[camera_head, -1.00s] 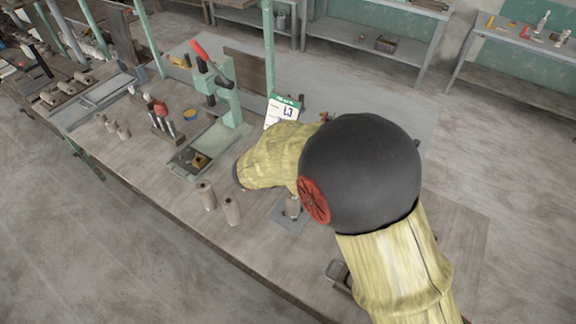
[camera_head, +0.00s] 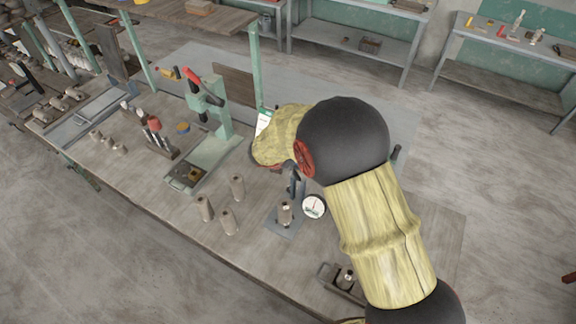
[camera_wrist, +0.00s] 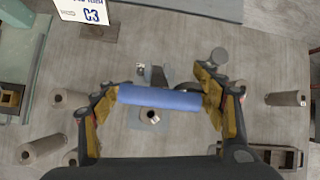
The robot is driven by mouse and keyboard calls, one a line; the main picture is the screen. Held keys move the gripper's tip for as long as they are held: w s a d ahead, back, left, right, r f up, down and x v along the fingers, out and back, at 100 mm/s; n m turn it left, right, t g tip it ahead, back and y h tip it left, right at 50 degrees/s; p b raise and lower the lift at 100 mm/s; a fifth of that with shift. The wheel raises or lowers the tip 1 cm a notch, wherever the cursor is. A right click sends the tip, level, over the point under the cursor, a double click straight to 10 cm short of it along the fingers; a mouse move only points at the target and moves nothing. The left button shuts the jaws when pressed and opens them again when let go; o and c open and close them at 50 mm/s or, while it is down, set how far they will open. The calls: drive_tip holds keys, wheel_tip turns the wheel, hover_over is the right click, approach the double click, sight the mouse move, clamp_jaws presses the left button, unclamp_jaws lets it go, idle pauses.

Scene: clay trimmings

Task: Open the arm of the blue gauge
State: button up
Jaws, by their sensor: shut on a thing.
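The blue gauge stands on the bench right of centre in the head view, with a grey base plate (camera_head: 281,224) and a round white dial (camera_head: 313,206). A small clay-coloured cylinder (camera_head: 285,212) stands on its base; its open top shows in the wrist view (camera_wrist: 150,116). A smooth blue bar (camera_wrist: 160,98), seemingly the gauge's arm, lies across the wrist view above that cylinder. My gripper (camera_wrist: 160,96) is shut on the blue bar, one yellow-padded finger at each end. In the head view my gripper (camera_head: 293,178) is small and partly hidden by my arm.
Several clay cylinders (camera_head: 204,207) stand left of the gauge. A green press (camera_head: 218,112) with a red handle is further left. A metal tray (camera_head: 340,281) lies near the front edge. A card (camera_head: 263,122) stands behind my wrist. Bare bench lies at front left.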

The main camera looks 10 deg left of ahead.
drive_tip(key=shift+w+d+r, duration=0.1)
drive_tip(key=shift+w+d, duration=0.1)
drive_tip(key=shift+w, duration=0.1)
drive_tip(key=o, duration=1.6)
drive_tip(key=shift+o, duration=0.8)
drive_tip(key=shift+r, duration=0.1)
drive_tip(key=shift+s+a+r, duration=0.15)
drive_tip(key=shift+r, duration=0.1)
drive_tip(key=v, duration=1.1)
drive_tip(key=shift+s, duration=0.1)
